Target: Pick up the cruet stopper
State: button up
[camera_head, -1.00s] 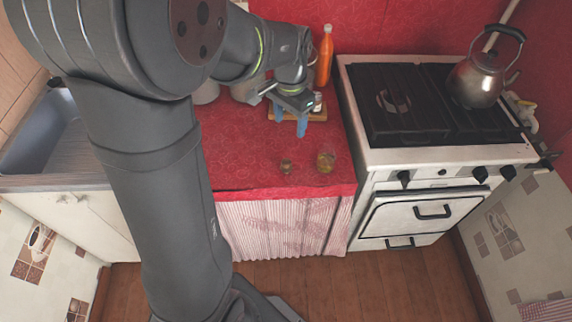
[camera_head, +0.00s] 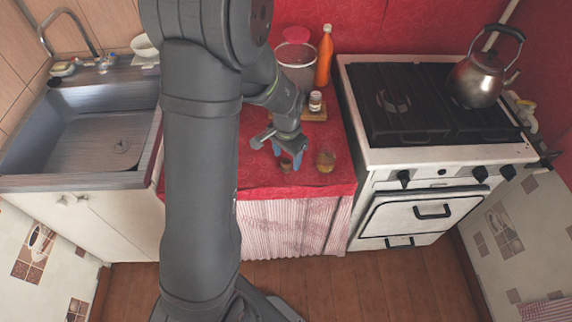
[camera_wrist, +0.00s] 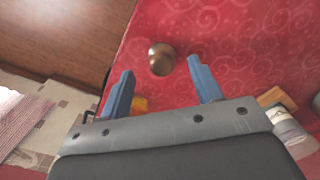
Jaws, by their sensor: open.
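The cruet stopper (camera_head: 286,165) seems to be the small brown rounded piece on the red oilcloth near the counter's front edge. In the wrist view the stopper (camera_wrist: 161,58) lies just beyond the fingertips, between their lines. My gripper (camera_head: 287,157) is low over the counter, right at the stopper and partly covering it. Its two blue fingers (camera_wrist: 160,70) are apart with nothing between them. Whether they touch the stopper cannot be told. A squat amber glass vessel (camera_head: 326,160), perhaps the cruet, stands just right of it; a yellow bit (camera_wrist: 139,104) shows behind the left finger.
A wooden board (camera_head: 318,116) with a small jar (camera_head: 315,101) is farther back. An orange bottle (camera_head: 325,56) and a large container (camera_head: 296,58) stand by the wall. The stove (camera_head: 440,150) with a kettle (camera_head: 477,80) is right, the sink (camera_head: 90,135) left.

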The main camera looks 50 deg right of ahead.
aim_at(286, 161)
notch_tip(286, 161, down, 3)
jog(key=shift+w+a+f, duration=0.1)
jog(key=c, duration=1.1)
jog(key=shift+o, duration=0.2)
